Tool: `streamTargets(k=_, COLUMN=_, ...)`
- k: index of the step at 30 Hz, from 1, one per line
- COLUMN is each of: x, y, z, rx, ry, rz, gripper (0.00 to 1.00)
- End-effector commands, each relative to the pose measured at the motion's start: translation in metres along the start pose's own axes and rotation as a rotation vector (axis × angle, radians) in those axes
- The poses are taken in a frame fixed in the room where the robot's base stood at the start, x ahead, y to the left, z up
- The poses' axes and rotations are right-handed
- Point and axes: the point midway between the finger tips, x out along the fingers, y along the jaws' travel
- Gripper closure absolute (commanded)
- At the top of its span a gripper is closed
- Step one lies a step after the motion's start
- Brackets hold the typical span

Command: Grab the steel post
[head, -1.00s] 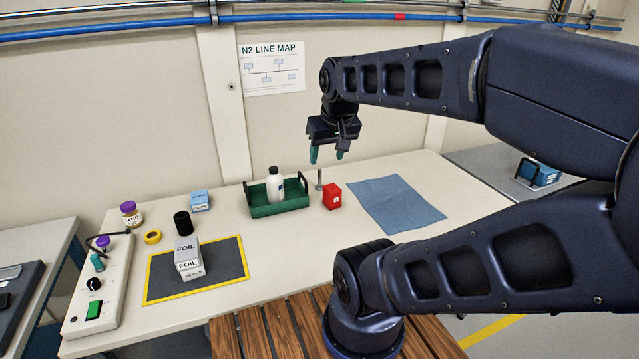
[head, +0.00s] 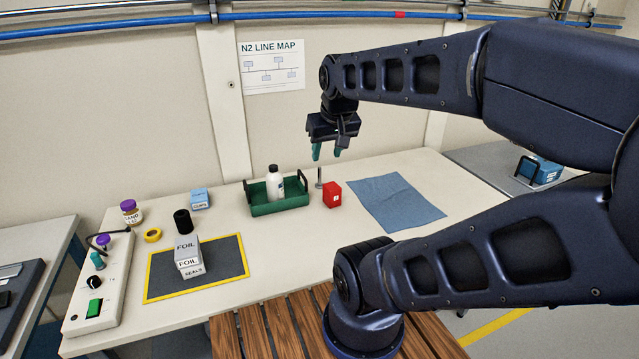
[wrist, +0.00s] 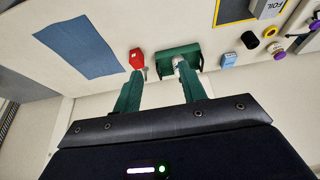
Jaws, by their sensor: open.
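The steel post (head: 320,178) is a thin grey upright rod on the white table, between the green tray and a red block. In the wrist view the post (wrist: 146,73) shows small, beyond and between the fingertips. My gripper (head: 326,154) is open and empty, with its green fingers pointing down just above the post. In the wrist view my gripper (wrist: 160,80) shows its two green fingers apart. The post's foot is partly hard to see beside the red block.
The red block (head: 332,195) stands close right of the post. The green tray (head: 281,208) with a white bottle (head: 275,181) stands close left. A blue cloth (head: 395,201) lies to the right. Stacked boxes (head: 187,256) stand on a yellow-edged mat (head: 222,272) at front left.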

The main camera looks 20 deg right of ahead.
Motion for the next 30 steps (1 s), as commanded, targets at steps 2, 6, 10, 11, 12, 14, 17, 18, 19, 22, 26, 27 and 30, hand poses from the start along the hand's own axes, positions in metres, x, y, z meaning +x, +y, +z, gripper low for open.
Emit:
streamTargets(k=2, x=0.003, y=0.002, z=-0.008, rx=0.013, ry=-0.004, rz=0.003, gripper=0.59)
streamTargets(k=6, x=0.014, y=0.008, z=-0.035, rx=0.06, ry=-0.012, rz=0.014, gripper=0.59)
streamTargets(k=10, x=0.028, y=0.016, z=-0.066, rx=0.115, ry=-0.017, rz=0.028, gripper=0.59)
streamTargets(k=11, x=0.032, y=0.018, z=-0.073, rx=0.128, ry=-0.019, rz=0.032, gripper=0.59)
streamTargets(k=12, x=0.038, y=0.021, z=-0.082, rx=0.144, ry=-0.02, rz=0.037, gripper=0.59)
streamTargets(k=14, x=0.046, y=0.025, z=-0.096, rx=0.168, ry=-0.022, rz=0.045, gripper=0.59)
streamTargets(k=17, x=0.062, y=0.032, z=-0.118, rx=0.21, ry=-0.025, rz=0.058, gripper=0.59)
streamTargets(k=18, x=0.069, y=0.034, z=-0.127, rx=0.224, ry=-0.025, rz=0.063, gripper=0.59)
streamTargets(k=19, x=0.074, y=0.036, z=-0.133, rx=0.237, ry=-0.027, rz=0.068, gripper=0.59)
streamTargets(k=22, x=0.093, y=0.043, z=-0.153, rx=0.275, ry=-0.029, rz=0.082, gripper=0.59)
streamTargets(k=26, x=0.119, y=0.053, z=-0.179, rx=0.324, ry=-0.031, rz=0.101, gripper=0.59)
streamTargets(k=27, x=0.128, y=0.055, z=-0.187, rx=0.338, ry=-0.03, rz=0.107, gripper=0.59)
streamTargets(k=30, x=0.151, y=0.063, z=-0.204, rx=0.373, ry=-0.031, rz=0.123, gripper=0.59)
